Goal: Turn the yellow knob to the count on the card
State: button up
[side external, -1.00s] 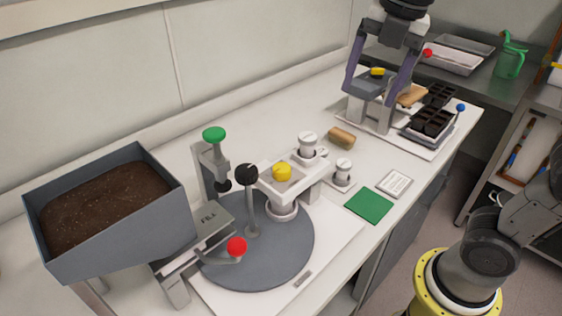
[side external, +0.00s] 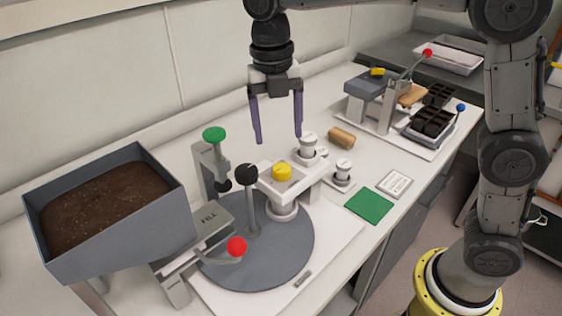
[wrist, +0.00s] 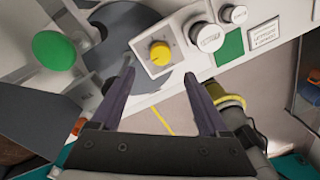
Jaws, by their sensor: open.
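The yellow knob (side external: 282,172) sits on a white bracket (side external: 308,186) over the grey turntable disc. In the wrist view the yellow knob (wrist: 160,53) shows beyond my fingertips, with small marks around it on its plate. The white card (side external: 395,183) lies on the bench right of the green square; in the wrist view the card (wrist: 264,35) carries lettering too small to read surely. My gripper (side external: 278,140) is open and empty, pointing down above and behind the knob, apart from it. It also shows in the wrist view (wrist: 163,80).
A black-knobbed lever (side external: 247,175), a green-topped press (side external: 214,136) and a red-knobbed lever (side external: 236,246) stand close by. White capped cylinders (side external: 308,143) are right of the knob. A soil hopper (side external: 120,225) is at left. The green square (side external: 369,206) lies flat.

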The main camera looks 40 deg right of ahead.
aim_at(281, 167)
jog(key=f, duration=0.8)
jog(key=shift+s+d+f, duration=0.2)
jog(key=shift+d+f, duration=0.05)
jog(key=shift+f, duration=0.1)
jog(key=shift+c, duration=0.2)
grip_shut()
